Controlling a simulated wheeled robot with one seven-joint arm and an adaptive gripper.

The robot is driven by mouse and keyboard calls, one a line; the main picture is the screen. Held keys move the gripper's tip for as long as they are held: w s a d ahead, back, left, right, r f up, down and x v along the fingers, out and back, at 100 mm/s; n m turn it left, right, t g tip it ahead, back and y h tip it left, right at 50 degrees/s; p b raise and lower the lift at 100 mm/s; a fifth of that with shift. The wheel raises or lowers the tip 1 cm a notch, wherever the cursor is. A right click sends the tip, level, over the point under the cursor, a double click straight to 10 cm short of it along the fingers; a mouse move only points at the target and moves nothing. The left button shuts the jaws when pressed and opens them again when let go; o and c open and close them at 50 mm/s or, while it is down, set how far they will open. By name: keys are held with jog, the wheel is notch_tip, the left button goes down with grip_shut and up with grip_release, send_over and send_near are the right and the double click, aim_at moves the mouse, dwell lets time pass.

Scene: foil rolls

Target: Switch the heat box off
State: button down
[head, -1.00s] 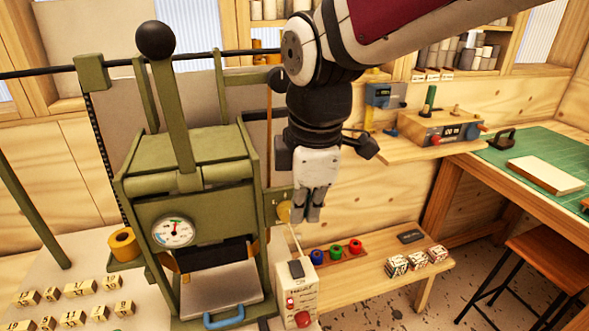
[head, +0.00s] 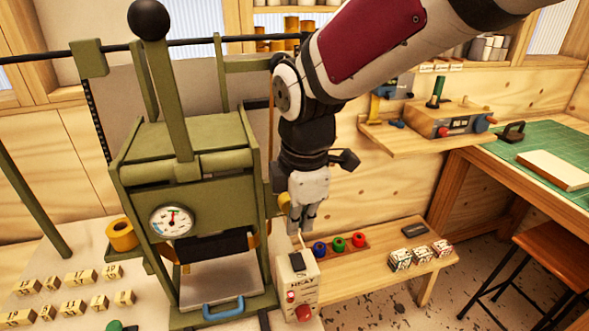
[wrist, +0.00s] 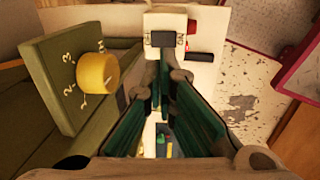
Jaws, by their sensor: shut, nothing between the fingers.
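The heat box (head: 301,287) is a small white box with the word HEAT, a red lamp and a red knob on its front. It stands at the right foot of the green press. A black switch (head: 297,262) sits on its top; its on or off state is too small to tell. My gripper (head: 302,230) is shut and empty, pointing down just above and behind the box's top, apart from the switch. In the wrist view the box's top (wrist: 178,21) and the black switch (wrist: 163,39) lie just beyond my fingertips (wrist: 163,80).
The green press (head: 200,195) with its dial gauge stands close on the left. A yellow knob (wrist: 97,73) on a green plate is beside my fingers. Blue, green and red rolls (head: 339,243) lie on the low bench behind.

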aim_at(296, 259)
jog(key=f, duration=0.5)
jog(key=w+f, duration=0.1)
jog(key=f, duration=0.2)
jog(key=shift+a+f, duration=0.15)
jog(key=shift+f, duration=0.2)
jog(key=shift+w+f, duration=0.15)
jog(key=shift+f, duration=0.3)
jog(key=shift+w+f+b, duration=0.25)
jog(key=shift+f+b, duration=0.1)
jog(key=shift+f, duration=0.1)
jog(key=shift+s+r, duration=0.1)
jog(key=shift+s, duration=0.15)
